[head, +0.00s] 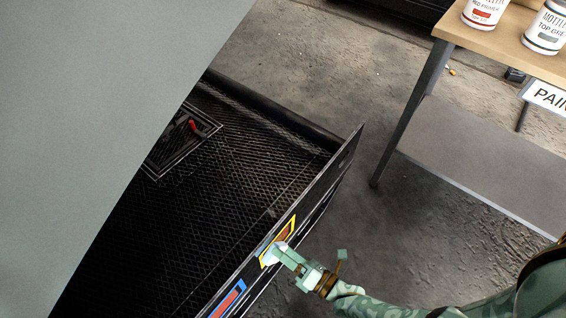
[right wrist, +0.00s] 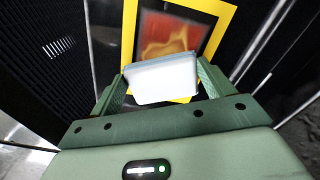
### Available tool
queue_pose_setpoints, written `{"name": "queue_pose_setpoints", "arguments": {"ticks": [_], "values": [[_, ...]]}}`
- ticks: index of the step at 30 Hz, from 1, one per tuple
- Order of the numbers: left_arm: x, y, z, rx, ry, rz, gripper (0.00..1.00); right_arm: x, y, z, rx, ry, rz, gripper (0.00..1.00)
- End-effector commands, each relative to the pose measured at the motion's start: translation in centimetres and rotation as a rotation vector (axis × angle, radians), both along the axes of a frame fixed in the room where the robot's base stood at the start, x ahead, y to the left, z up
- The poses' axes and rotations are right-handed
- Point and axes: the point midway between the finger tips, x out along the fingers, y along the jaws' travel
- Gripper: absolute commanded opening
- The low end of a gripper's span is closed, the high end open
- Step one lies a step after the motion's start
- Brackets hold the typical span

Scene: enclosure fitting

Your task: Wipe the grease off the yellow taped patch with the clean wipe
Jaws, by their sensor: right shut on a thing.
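The yellow taped patch (head: 291,226) is on the upright face of a dark panel, low in the middle of the head view. In the right wrist view its yellow tape (right wrist: 225,28) frames a blurred orange-brown smear (right wrist: 165,35). My right gripper (head: 276,252) is shut on the white wipe (right wrist: 163,82), which has a pale blue upper edge. The wipe lies over the lower part of the patch in both views and hides it. I cannot tell whether the wipe touches the surface. My left gripper is not in view.
A red and blue marked patch (head: 228,299) is lower left on the same panel. Behind the panel is a black mesh floor (head: 240,150) with a red item (head: 193,126). A large grey panel (head: 90,110) fills the left. A table (head: 510,45) with paint cans stands upper right.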

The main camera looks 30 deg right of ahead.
Motion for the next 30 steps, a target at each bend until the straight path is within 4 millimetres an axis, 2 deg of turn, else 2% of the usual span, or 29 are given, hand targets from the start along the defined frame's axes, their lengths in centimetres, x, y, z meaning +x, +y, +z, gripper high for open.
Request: {"name": "queue_pose_setpoints", "arguments": {"ticks": [8, 16, 23, 30], "values": [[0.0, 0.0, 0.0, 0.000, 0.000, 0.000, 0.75, 0.5, -1.3, 0.0, -0.001, 0.000, 0.000, 0.56], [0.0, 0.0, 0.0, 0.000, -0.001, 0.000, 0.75, 1.6, -3.6, 0.0, 0.000, -0.002, 0.000, 0.56], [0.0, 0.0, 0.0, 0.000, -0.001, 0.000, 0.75, 2.1, -4.5, 0.1, 0.000, -0.003, -0.002, 0.56], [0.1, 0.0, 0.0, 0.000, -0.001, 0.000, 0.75, 2.8, -6.7, 0.2, -0.001, -0.004, -0.001, 0.56]]}}
